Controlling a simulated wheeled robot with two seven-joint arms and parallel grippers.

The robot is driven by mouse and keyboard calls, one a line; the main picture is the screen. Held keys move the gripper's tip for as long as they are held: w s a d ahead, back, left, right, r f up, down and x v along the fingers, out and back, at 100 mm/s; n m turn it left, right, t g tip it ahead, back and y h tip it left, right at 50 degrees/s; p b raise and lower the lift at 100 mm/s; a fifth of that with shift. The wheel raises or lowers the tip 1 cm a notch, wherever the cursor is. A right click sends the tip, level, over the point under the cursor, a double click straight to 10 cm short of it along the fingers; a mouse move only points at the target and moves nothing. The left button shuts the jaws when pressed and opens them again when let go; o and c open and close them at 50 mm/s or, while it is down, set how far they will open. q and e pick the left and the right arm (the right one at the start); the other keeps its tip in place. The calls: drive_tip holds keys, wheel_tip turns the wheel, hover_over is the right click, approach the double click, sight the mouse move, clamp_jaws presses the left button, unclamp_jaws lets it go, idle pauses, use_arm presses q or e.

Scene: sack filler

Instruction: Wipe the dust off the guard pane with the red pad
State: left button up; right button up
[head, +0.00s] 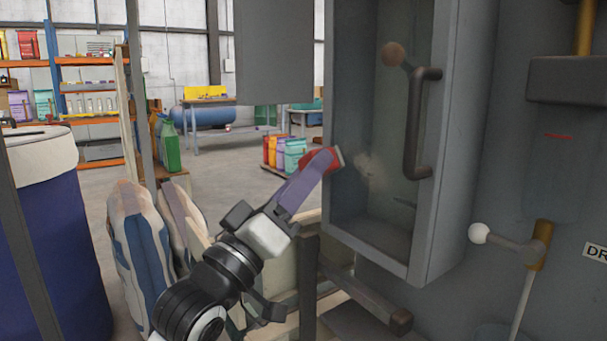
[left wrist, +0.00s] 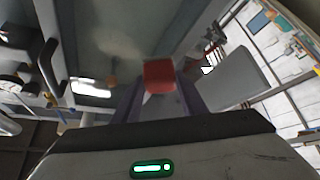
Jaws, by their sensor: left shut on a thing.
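The guard pane (head: 385,120) is a clear panel in a grey frame with a dark handle (head: 419,125). A pale dust patch (head: 371,170) shows low on the pane. My left gripper (head: 318,168) is shut on the red pad (head: 321,160), whose front faces the pane's left side, left of the dust. I cannot tell whether the pad touches the pane. In the left wrist view the red pad (left wrist: 160,75) sits between the fingers with the pane behind it. My right gripper is not in view.
A white-knobbed lever (head: 480,233) and a grey machine wall stand at the right. A dark bar end (head: 400,320) juts out below the pane. Sacks (head: 140,250) and a blue drum (head: 60,230) stand at the left. A grey panel (head: 273,50) hangs above my gripper.

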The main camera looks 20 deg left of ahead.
use_arm(q)
drive_tip(key=shift+w+d, duration=0.3)
drive_tip(key=shift+w, duration=0.05)
drive_tip(key=shift+s+d+r+p, duration=0.1)
drive_tip(key=shift+s+d+p, duration=0.4)
drive_tip(key=shift+d+p, duration=0.1)
drive_tip(key=shift+s+d+p, duration=0.4)
drive_tip(key=shift+s+d, duration=0.4)
drive_tip(key=shift+d, duration=0.05)
